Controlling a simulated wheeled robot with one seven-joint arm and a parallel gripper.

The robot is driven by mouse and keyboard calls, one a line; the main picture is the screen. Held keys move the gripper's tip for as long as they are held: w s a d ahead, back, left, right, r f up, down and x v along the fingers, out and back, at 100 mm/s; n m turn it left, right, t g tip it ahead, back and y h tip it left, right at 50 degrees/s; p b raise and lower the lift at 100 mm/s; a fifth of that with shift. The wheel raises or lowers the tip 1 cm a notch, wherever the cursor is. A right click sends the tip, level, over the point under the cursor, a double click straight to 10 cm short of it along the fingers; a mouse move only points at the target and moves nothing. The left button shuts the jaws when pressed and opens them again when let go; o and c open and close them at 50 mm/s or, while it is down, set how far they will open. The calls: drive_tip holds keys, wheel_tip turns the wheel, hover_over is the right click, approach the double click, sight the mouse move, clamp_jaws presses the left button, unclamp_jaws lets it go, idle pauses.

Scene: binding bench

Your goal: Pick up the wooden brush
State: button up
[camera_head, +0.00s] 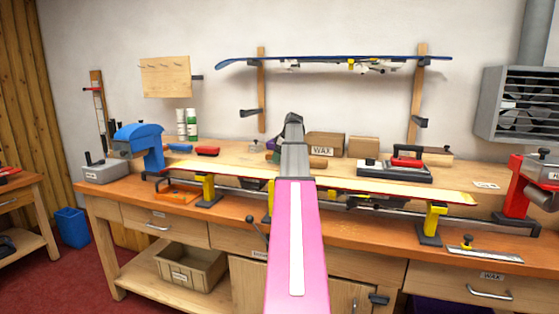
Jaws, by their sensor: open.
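My arm reaches up from the bottom middle over the bench, and my gripper (293,119) is the dark end above the bench's back part. It is open; its fingers are small and hard to make out. A tan, rounded wooden piece (318,162) lies just right of my arm, in front of the WAX box, and its left end is hidden by the arm. It may be the wooden brush, but I cannot tell for sure. My gripper appears apart from it.
A long ski (400,187) lies base up on yellow-topped vises across the bench (120,187). Behind it are a WAX box (325,144), a red-handled iron (407,162) and red and blue blocks (207,151). A blue machine (140,140) stands left, a red one (515,190) right.

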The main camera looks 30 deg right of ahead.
drive_tip(key=shift+f, duration=0.25)
idle(0.3)
drive_tip(key=c, duration=1.1)
drive_tip(key=shift+o, duration=0.2)
drive_tip(key=shift+r, duration=0.1)
drive_tip(key=shift+r, duration=0.55)
wheel_tip(320, 180, up, 3)
drive_tip(key=shift+w, duration=0.1)
drive_tip(key=s+a+r, duration=0.4)
drive_tip(key=a+r, duration=0.3)
drive_tip(key=a, duration=0.3)
drive_tip(key=shift+s+a+r, duration=0.15)
drive_tip(key=shift+s+a, duration=0.25)
